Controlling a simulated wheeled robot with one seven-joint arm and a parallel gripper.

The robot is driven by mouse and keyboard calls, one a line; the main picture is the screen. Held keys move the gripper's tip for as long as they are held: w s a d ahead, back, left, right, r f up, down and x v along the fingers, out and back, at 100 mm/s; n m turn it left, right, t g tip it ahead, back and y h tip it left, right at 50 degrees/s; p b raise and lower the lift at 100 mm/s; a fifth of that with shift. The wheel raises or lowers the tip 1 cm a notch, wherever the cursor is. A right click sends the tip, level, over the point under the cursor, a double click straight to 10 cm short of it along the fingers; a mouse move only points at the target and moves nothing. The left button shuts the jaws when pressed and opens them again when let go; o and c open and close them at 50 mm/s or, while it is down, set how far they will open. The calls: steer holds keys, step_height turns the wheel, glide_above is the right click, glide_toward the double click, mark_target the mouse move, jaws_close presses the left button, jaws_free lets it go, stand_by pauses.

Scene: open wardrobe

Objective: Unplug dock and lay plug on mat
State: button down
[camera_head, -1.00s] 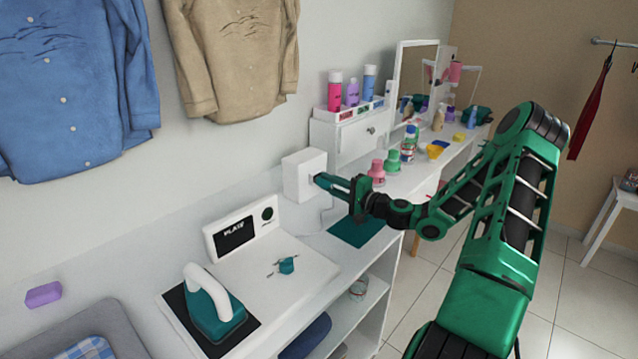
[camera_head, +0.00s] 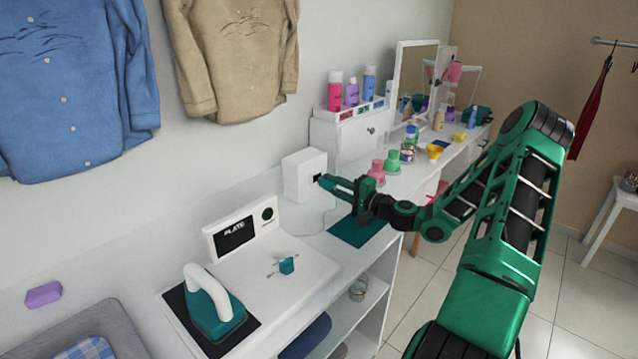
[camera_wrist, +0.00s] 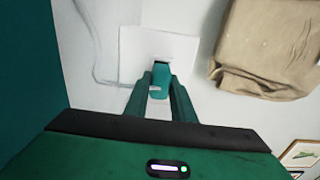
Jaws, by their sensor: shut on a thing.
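My gripper (camera_head: 326,182) is just in front of the white wall box (camera_head: 300,176), near a dark socket opening on its face. In the wrist view, my gripper (camera_wrist: 160,86) is shut on a teal plug (camera_wrist: 161,74), with the dark opening in the white box (camera_wrist: 185,45) just beyond it. Whether the plug's tip is fully clear of the opening cannot be told. A pale cord (camera_wrist: 97,70) runs to the plug. A dark teal mat (camera_head: 358,232) lies on the counter below my gripper. The white dock with a PLATE panel (camera_head: 237,232) stands to the left.
A teal iron (camera_head: 216,312) stands on a black pad at the counter's left. A small teal item (camera_head: 287,265) lies on the white board. Pink (camera_head: 377,172) and green bottles (camera_head: 392,162) stand behind my gripper. The mat's surface looks clear.

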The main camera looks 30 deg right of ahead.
steer(key=shift+s, duration=0.15)
steer(key=shift+v, duration=1.85)
steer(key=shift+d, duration=0.1)
